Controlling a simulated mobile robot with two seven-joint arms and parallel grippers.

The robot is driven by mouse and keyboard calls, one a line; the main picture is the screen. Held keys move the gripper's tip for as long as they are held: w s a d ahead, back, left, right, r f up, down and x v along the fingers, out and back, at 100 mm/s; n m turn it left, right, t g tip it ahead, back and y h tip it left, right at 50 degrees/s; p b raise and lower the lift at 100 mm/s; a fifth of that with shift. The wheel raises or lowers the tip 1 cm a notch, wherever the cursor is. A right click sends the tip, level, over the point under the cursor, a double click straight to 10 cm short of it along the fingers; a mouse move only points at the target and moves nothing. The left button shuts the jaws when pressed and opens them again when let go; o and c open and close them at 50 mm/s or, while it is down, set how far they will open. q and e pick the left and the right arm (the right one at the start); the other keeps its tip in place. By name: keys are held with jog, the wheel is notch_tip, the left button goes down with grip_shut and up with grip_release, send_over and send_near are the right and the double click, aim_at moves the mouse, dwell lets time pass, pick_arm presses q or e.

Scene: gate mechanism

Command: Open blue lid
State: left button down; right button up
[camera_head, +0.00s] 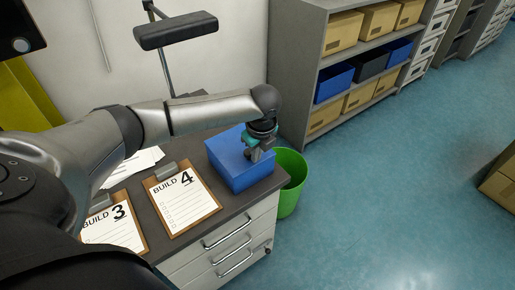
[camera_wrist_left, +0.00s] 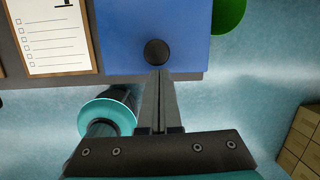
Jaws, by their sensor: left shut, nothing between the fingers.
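A blue box with a blue lid (camera_head: 225,152) stands on the corner of the grey desk. The lid's flat blue surface (camera_wrist_left: 190,25) also fills the top middle of the left wrist view, with a dark round knob (camera_wrist_left: 157,51) near its edge. My left gripper (camera_head: 254,157) is at the right side of the box. In the left wrist view its fingers (camera_wrist_left: 160,75) are shut with nothing between them, and their tips are close to the knob. I cannot tell whether they touch it. My right gripper is not in view.
A green bin (camera_head: 291,185) stands on the floor right of the desk. Clipboards marked BUILD 4 (camera_head: 190,210) and BUILD 3 (camera_head: 115,232) lie on the desk. White drawers (camera_head: 230,250) are below. Shelves with boxes (camera_head: 335,82) stand behind. The blue floor at right is mostly clear.

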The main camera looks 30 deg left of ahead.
pick_arm(q)
jog(key=shift+x, duration=0.8)
jog(key=shift+r, duration=0.15)
